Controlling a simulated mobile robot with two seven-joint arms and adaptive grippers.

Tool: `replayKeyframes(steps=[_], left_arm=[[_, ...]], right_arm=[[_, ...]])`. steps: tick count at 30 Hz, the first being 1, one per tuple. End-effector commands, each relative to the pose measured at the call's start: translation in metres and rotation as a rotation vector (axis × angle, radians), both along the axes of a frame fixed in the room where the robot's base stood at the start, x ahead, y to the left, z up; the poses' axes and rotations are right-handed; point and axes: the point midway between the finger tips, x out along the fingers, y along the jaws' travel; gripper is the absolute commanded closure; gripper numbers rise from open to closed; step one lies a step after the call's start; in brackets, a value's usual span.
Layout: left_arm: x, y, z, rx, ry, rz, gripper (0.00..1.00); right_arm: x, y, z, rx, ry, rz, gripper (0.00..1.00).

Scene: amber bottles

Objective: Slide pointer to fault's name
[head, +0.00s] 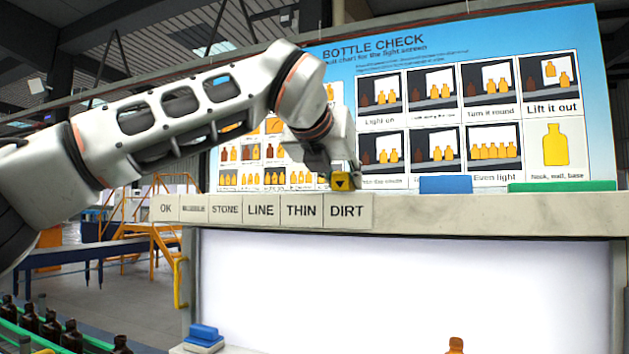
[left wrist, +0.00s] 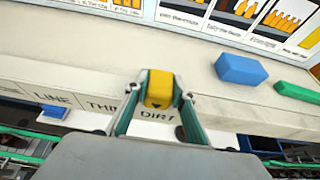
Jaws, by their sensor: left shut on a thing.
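The pointer (head: 344,181) is a yellow block with a dark downward triangle. In the head view it sits on the ledge above the DIRT label (head: 347,211), toward that label's left side. My left gripper (left wrist: 160,98) is shut on the pointer (left wrist: 159,88), with one finger on each side, and the DIRT label shows just below it in the left wrist view. The row of labels reads OK (head: 166,208), one too small to read, STONE (head: 225,209), LINE (head: 261,210), THIN (head: 301,210) and DIRT. My right gripper is not in view.
A blue block (head: 446,185) and a long green block (head: 562,186) lie on the ledge to the right. A bottle-check chart stands behind it. Below is a bright white screen (head: 400,290) with part of an amber bottle (head: 455,345). Dark bottles (head: 50,328) stand at lower left.

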Motion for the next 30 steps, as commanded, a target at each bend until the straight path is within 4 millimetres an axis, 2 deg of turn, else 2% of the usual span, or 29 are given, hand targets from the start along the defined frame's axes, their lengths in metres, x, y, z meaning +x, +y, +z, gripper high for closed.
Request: replayKeyframes(steps=[6,17,18,19,30], left_arm=[[-0.005,-0.014,0.002,-0.001,-0.003,-0.001,1.0],[-0.007,-0.016,0.002,-0.001,-0.003,-0.003,1.0],[-0.007,-0.016,0.002,-0.002,-0.003,-0.004,0.68],[-0.007,-0.016,0.002,-0.002,-0.003,-0.004,0.6],[-0.007,-0.014,0.002,-0.001,-0.002,-0.001,0.58]], right_arm=[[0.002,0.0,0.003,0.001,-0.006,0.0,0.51],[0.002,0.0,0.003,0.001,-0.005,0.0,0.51],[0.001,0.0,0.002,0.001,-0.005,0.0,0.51],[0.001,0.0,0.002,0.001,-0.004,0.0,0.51],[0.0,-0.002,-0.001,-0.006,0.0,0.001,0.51]])
